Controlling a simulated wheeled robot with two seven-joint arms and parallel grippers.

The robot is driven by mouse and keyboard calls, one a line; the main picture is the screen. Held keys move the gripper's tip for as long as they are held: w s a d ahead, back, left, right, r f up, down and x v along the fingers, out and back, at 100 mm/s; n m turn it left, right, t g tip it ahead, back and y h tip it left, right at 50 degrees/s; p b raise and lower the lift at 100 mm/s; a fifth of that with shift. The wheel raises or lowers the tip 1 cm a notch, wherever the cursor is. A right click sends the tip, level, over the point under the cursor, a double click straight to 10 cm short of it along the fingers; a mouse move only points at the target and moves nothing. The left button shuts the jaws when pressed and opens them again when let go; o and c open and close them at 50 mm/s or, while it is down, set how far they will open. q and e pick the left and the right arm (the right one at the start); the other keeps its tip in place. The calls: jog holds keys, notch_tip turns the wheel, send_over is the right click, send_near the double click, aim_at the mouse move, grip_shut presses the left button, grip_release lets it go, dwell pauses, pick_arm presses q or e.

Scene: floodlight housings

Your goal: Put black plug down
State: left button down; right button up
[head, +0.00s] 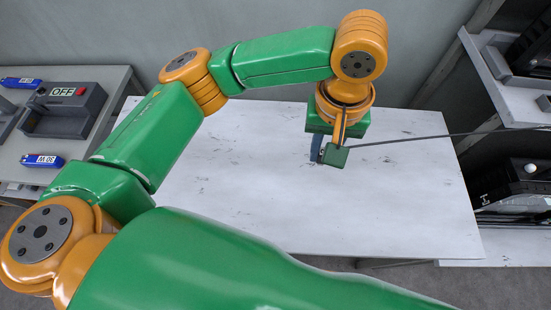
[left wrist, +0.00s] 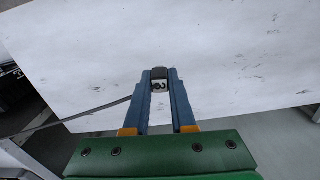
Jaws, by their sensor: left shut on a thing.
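My left gripper (head: 318,160) points down over the white table (head: 230,200), towards its back right part. In the left wrist view its two blue fingers (left wrist: 159,84) are shut on the small black plug (left wrist: 159,86), which sits between the fingertips. In the head view the plug is mostly hidden by the gripper. A dark cable (head: 430,138) runs from the gripper to the right, and it also shows in the left wrist view (left wrist: 100,108). I cannot tell whether the plug touches the table top. My right gripper is not in view.
The table top around the gripper is bare. A left side table holds a dark box marked OFF (head: 65,107) and blue pieces marked 30 W (head: 44,160). At right, a white shelf (head: 485,75) and black housings (head: 515,180) stand near the cable.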

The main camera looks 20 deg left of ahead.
pick_arm(q)
jog(key=s+d, duration=0.2)
jog(key=d, duration=0.3)
jog(key=shift+n, duration=0.4)
jog(key=a+f, duration=0.3)
jog(key=a, duration=0.1)
jog(key=w+a+f, duration=0.1)
jog(key=a+f, duration=0.3)
jog(key=a, duration=0.1)
jog(key=a+f, duration=0.3)
jog(key=a, duration=0.1)
jog(key=shift+w+a+f, duration=0.25)
jog(key=shift+w+f, duration=0.1)
jog(key=shift+w, duration=0.05)
jog(key=shift+f, duration=1.55)
jog(key=shift+f, duration=0.1)
jog(key=c, duration=0.7)
grip_release()
jog(key=shift+c, duration=0.2)
